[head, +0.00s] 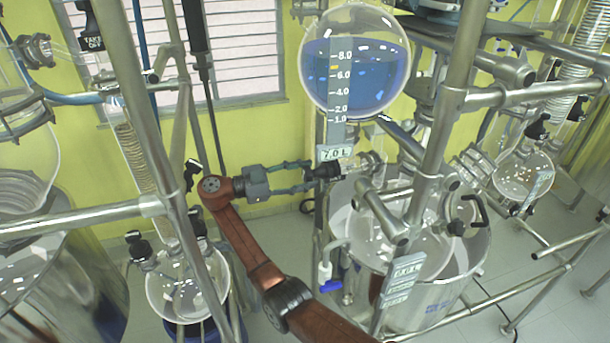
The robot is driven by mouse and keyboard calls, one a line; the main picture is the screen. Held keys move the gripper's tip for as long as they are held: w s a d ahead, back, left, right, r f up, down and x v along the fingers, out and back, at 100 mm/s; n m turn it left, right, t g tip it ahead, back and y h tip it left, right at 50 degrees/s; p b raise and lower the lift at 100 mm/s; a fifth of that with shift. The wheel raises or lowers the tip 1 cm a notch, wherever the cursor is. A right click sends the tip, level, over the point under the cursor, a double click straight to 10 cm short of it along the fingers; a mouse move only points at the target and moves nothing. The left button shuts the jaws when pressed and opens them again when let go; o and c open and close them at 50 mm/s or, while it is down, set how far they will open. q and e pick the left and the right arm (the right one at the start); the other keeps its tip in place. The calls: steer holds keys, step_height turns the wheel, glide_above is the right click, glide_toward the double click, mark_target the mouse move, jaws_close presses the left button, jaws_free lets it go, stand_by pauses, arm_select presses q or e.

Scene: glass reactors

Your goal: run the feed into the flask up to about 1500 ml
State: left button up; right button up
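A round glass feed vessel (355,60) hangs at the upper middle, with blue liquid (375,75) filling it well over half. Its scale strip (341,85) carries numbers up to 8.0, and a plate (334,153) below reads 7.0 L. A black valve knob (324,171) sits under the vessel beside a glass fitting.
Metal frame posts and rails (440,120) cross in front of the glassware. A smaller flask (187,290) stands at lower left and another round flask (522,175) at right. A blue-handled drain valve (330,286) is by the bath. Tiled floor is open at lower right.

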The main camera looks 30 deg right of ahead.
steer(key=c, duration=0.7)
